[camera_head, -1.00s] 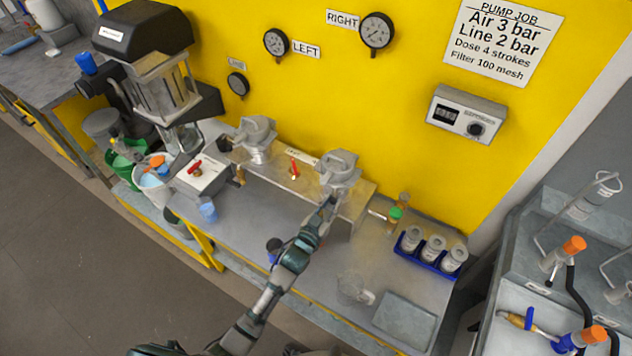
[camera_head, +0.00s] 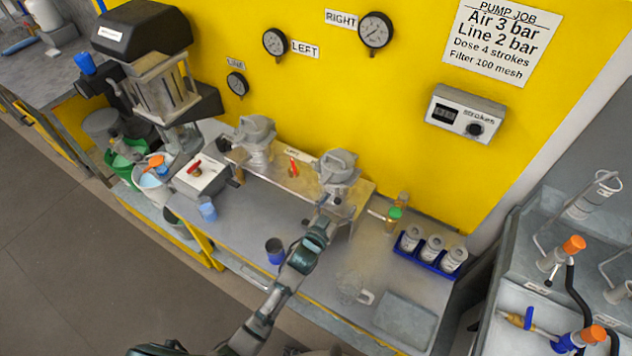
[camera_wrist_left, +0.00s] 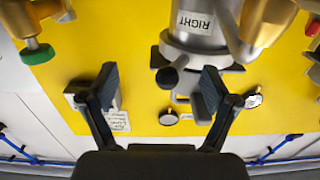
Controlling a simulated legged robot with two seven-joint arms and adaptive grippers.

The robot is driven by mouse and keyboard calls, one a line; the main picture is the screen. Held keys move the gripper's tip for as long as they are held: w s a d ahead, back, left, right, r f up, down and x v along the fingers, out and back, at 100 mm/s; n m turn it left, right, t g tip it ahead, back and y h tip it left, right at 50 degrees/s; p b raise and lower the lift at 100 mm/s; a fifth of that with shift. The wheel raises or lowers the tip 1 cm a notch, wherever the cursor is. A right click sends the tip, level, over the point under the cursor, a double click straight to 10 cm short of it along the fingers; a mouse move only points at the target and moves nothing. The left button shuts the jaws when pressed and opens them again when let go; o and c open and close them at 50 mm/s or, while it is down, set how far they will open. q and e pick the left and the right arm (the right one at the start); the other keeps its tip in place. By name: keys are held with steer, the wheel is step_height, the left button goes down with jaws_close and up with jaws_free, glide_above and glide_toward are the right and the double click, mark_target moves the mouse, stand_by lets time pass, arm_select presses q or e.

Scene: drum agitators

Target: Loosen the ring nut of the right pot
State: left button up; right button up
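The right pot (camera_head: 338,168) is a grey metal pot with a lid, mounted at the right end of the raised metal stand. In the left wrist view its body bears the label RIGHT (camera_wrist_left: 195,22). A grey ring with a dark knob, which looks like the ring nut (camera_wrist_left: 207,52), shows beside that label. My left gripper (camera_head: 328,212) is just below the right pot in the head view. My right gripper is out of view.
The left pot (camera_head: 256,140) stands at the stand's other end, with a red-handled valve (camera_head: 294,167) between. A blue cup (camera_head: 275,251), a clear jug (camera_head: 352,290) and a blue rack of jars (camera_head: 430,255) stand on the bench. A green-knobbed valve (camera_head: 394,214) is to the right.

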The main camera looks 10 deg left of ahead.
arm_select(q)
steer(key=shift+a, duration=0.2)
steer(key=p+v, duration=0.3)
steer(key=v, duration=0.4)
steer(key=shift+p, duration=0.4)
stand_by(0.6)
